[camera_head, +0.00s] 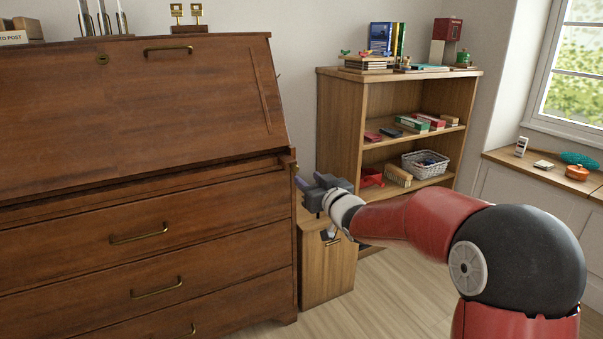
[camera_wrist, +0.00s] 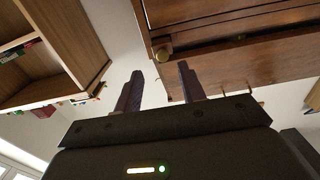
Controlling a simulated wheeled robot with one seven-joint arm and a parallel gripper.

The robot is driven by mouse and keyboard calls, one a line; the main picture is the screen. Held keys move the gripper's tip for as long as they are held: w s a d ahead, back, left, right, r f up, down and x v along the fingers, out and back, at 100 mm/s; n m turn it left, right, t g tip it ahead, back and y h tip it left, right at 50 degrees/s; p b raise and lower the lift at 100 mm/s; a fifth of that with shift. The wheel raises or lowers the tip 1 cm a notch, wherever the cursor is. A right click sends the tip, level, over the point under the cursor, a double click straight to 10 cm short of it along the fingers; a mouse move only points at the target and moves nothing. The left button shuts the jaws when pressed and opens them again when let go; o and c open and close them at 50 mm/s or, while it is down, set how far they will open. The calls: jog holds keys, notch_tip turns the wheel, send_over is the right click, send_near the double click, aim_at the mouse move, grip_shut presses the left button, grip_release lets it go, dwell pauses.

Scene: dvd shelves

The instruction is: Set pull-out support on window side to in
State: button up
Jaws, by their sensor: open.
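The brown wooden desk (camera_head: 130,100) fills the left of the head view, with its slanted front closed. The window-side pull-out support (camera_head: 291,157) is at the desk's right edge, just under the slanted front. Its small round brass knob (camera_wrist: 163,51) shows clearly in the wrist view, just beyond the fingertips. I cannot tell surely how far the support stands out. My gripper (camera_head: 311,182) is at the desk's right front corner, close to the knob. In the wrist view my gripper (camera_wrist: 160,80) has its fingers apart, with nothing between them.
Drawers with brass handles (camera_head: 139,234) lie below the slanted front. A small wooden cabinet (camera_head: 325,270) stands right of the desk, under my gripper. An open bookshelf (camera_head: 340,125) with books and a basket is behind. The floor (camera_head: 390,300) in front is clear.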

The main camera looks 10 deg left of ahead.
aim_at(296, 169)
jog(key=p+x, duration=0.1)
jog(key=x, duration=0.4)
jog(key=shift+w+a+r, duration=0.15)
jog(key=shift+a, duration=0.2)
dwell(0.3)
grip_shut()
